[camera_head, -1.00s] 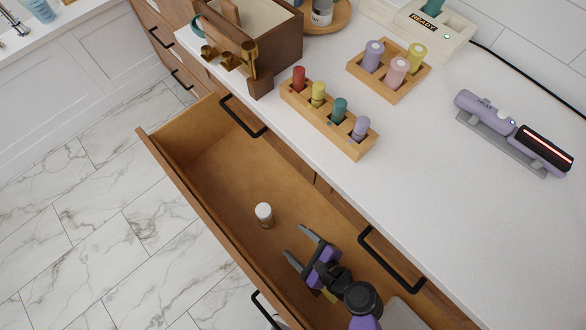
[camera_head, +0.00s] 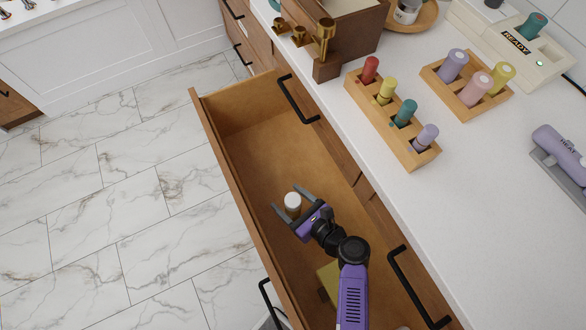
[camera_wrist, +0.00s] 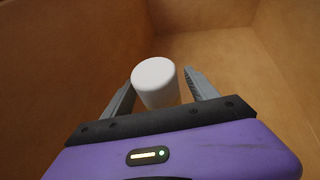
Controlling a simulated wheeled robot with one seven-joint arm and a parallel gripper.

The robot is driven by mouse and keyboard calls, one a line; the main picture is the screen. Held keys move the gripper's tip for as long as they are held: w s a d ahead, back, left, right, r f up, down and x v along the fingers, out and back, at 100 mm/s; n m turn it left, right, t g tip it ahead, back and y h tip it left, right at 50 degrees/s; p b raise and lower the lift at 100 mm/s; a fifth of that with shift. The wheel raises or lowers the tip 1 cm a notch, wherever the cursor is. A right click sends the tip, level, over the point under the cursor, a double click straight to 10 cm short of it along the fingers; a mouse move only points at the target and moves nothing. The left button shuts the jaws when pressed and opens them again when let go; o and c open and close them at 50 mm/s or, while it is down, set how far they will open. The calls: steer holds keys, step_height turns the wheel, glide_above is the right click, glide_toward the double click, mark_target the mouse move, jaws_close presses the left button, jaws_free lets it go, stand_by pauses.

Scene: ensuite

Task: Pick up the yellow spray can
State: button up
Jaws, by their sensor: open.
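A small can with a white cap (camera_head: 292,201) stands upright in the open drawer; its body is mostly hidden, so I cannot tell whether it is yellow. Its cap also shows in the wrist view (camera_wrist: 156,82). My gripper (camera_head: 286,196) is open, with one finger on each side of this can. In the wrist view, the cap is between the fingers, with a gap visible on the right; contact on the left is unclear. A yellow object (camera_head: 327,283) lies farther down the drawer, partly hidden under my arm; its shape is unclear.
The wooden drawer (camera_head: 243,160) has raised walls close around my arm. Black handles (camera_head: 298,101) stick out along the cabinet front. The white counter above holds two wooden racks (camera_head: 407,143) (camera_head: 465,98) of coloured bottles. The marble floor (camera_head: 120,200) on the left is clear.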

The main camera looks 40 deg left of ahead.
steer(key=shift+w+a+f, duration=0.1)
steer(key=shift+a+f, duration=0.1)
steer(key=shift+a, duration=0.3)
jaws_close()
steer(key=shift+r, duration=0.1)
